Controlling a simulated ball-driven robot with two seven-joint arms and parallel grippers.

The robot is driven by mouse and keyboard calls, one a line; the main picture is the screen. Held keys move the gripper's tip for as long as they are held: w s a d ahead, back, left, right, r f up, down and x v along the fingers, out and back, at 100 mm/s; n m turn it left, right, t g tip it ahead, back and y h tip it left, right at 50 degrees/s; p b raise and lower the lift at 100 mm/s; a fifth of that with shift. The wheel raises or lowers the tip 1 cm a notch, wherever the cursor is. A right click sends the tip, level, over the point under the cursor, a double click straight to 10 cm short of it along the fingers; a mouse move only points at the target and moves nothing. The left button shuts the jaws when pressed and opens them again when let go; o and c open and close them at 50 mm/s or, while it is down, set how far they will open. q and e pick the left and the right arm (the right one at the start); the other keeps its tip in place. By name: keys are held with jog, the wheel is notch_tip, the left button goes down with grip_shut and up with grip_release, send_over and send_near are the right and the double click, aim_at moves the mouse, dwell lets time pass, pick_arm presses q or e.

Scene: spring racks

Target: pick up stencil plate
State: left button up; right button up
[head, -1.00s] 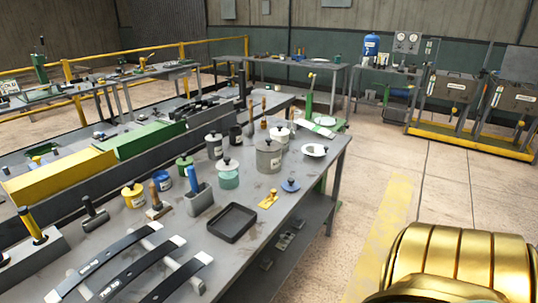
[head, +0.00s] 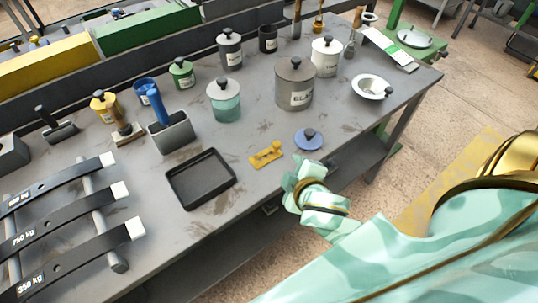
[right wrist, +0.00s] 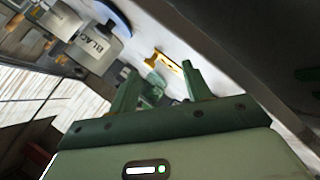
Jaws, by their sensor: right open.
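The stencil plate (head: 266,154) is a small yellow flat piece with a knob. It lies near the front edge of the grey bench, between the black tray and a blue knobbed lid. In the right wrist view the yellow plate (right wrist: 169,64) shows just beyond the fingers. My right gripper (head: 294,184) is at the bench's front edge, right of and nearer than the plate, apart from it. In the right wrist view the right gripper (right wrist: 160,88) is open, with nothing seen held between its fingers. My left gripper is in neither view now.
The black tray (head: 201,179) lies left of the plate, and the blue knobbed lid (head: 308,139) lies right of it. A large grey canister (head: 295,84) and a teal-white jar (head: 224,101) stand behind. A white bowl (head: 370,87) sits farther right. The bench (head: 200,235) has bare front surface.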

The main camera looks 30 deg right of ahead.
jog(key=w+a+r+n+t+y, duration=0.4)
jog(key=w+a+r+t, duration=0.15)
jog(key=r, duration=0.35)
jog(key=w+a+r+n+t+y, duration=0.45)
jog(key=w+a+r, duration=0.2)
jog(key=r, duration=0.25)
jog(key=s+a+r+n+g+y, duration=0.2)
jog(key=a+r+n+g+y, duration=0.1)
jog(key=a+n+g+y, duration=0.25)
jog(key=s+a+r+n+g+y, duration=0.25)
jog(key=a+n+y, duration=0.25)
jog(key=n+y, duration=0.25)
jog(key=n+g+h+b, duration=0.3)
jog(key=n+g+h, duration=0.4)
jog(key=g+h, duration=0.8)
send_over(276, 143)
jog(key=f+t+h, duration=0.1)
jog(key=f, duration=0.5)
jog(key=f+h, duration=0.1)
jog(key=f, duration=0.6)
jog(key=s+f+t+h, duration=0.1)
jog(key=f, duration=0.5)
jog(key=shift+f+t, duration=0.3)
jog(key=shift+f, duration=0.1)
jog(key=f, duration=0.2)
jog(key=f+b, duration=0.1)
jog(key=f, duration=0.1)
jog(key=w+f+b, duration=0.1)
jog(key=f, duration=0.1)
jog(key=shift+f, duration=0.1)
